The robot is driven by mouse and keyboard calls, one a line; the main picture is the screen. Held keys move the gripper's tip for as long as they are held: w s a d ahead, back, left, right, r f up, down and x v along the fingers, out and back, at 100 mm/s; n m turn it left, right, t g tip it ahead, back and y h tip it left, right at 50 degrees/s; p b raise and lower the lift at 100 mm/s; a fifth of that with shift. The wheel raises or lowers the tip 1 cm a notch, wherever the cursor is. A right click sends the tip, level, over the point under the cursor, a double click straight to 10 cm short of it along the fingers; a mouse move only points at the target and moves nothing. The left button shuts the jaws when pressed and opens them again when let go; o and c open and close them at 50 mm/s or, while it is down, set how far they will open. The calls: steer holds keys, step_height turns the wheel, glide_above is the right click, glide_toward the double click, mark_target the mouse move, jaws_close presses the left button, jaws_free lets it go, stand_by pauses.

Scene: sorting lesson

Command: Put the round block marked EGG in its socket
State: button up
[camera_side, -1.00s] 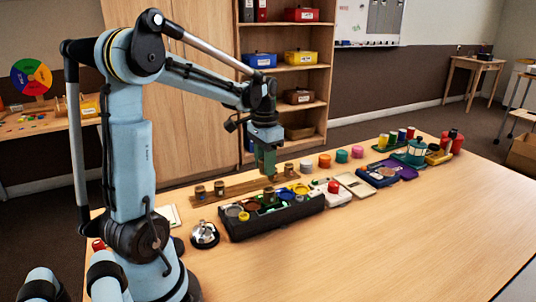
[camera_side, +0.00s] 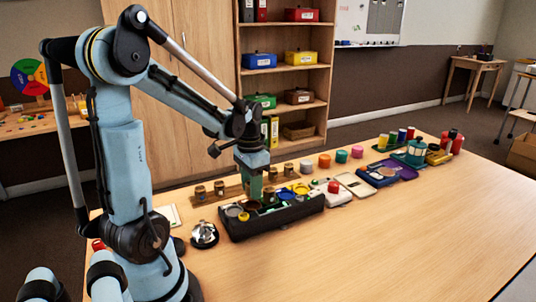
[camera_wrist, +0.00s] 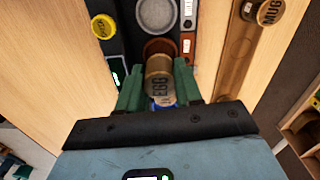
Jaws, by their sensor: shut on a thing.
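The round block marked EGG (camera_wrist: 158,82) is tan and brown and sits between my green fingers in the wrist view. My gripper (camera_wrist: 158,90) is shut on it; in the side view my gripper (camera_side: 255,192) is low over the left part of the dark socket tray (camera_side: 290,216). In the wrist view a brown round socket (camera_wrist: 160,46) lies just beyond the block, which covers part of it. A grey round socket (camera_wrist: 157,14) is farther on. A blue patch (camera_wrist: 163,102) shows below the block. The block's height over the tray cannot be told.
A block marked MUG (camera_wrist: 270,12) stands on the wooden strip (camera_wrist: 232,62) beside the tray. A yellow round piece (camera_wrist: 103,27) lies at the tray's other side. A silver bell (camera_side: 204,235) stands left of the tray. The front of the table (camera_side: 370,250) is clear.

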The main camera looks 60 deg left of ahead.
steer(key=shift+f, duration=1.3)
steer(key=shift+f, duration=0.45)
stand_by(0.3)
steer(key=o, duration=0.7)
steer(key=shift+r, duration=0.1)
steer(key=shift+r, duration=5.4)
steer(key=shift+r, duration=0.1)
steer(key=shift+r, duration=2.9)
